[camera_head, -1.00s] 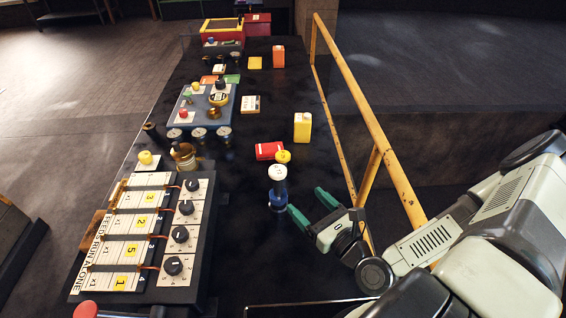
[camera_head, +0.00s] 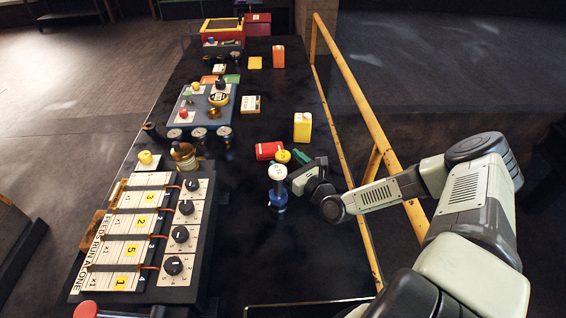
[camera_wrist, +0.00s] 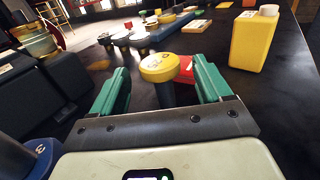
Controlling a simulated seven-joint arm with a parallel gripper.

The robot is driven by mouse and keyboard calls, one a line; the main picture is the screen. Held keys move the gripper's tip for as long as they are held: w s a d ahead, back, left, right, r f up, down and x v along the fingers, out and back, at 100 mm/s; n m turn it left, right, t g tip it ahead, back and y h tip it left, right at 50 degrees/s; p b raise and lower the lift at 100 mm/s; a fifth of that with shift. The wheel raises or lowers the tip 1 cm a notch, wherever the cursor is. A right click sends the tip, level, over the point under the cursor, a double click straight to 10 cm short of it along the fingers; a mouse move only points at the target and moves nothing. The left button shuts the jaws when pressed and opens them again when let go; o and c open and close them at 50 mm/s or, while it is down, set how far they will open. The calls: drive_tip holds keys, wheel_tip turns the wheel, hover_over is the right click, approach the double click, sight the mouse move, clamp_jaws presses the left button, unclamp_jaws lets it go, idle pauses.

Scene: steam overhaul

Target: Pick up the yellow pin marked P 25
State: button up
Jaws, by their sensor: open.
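The yellow pin (camera_wrist: 160,68) has a round yellow head with a dark mark on top and a dark shaft below. In the wrist view it stands upright between the two green fingers of my gripper (camera_wrist: 162,90), with a gap on each side. Its lower end is hidden behind the gripper's front edge. My gripper is open and low over the table. The lettering on the pin is too small to read.
A blue pin with a white top (camera_head: 278,174) stands close by on the near side. A red box (camera_head: 268,150) lies just beyond the yellow pin. A yellow canister (camera_head: 302,126) stands farther back. A yellow rail (camera_head: 360,100) runs along the right. A panel with knobs (camera_head: 180,235) is at left.

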sight(279, 154)
drive_tip(key=x, duration=0.4)
drive_tip(key=shift+w+a, duration=0.15)
drive_tip(key=shift+w, duration=0.1)
drive_tip(key=shift+c, duration=0.2)
clamp_jaws()
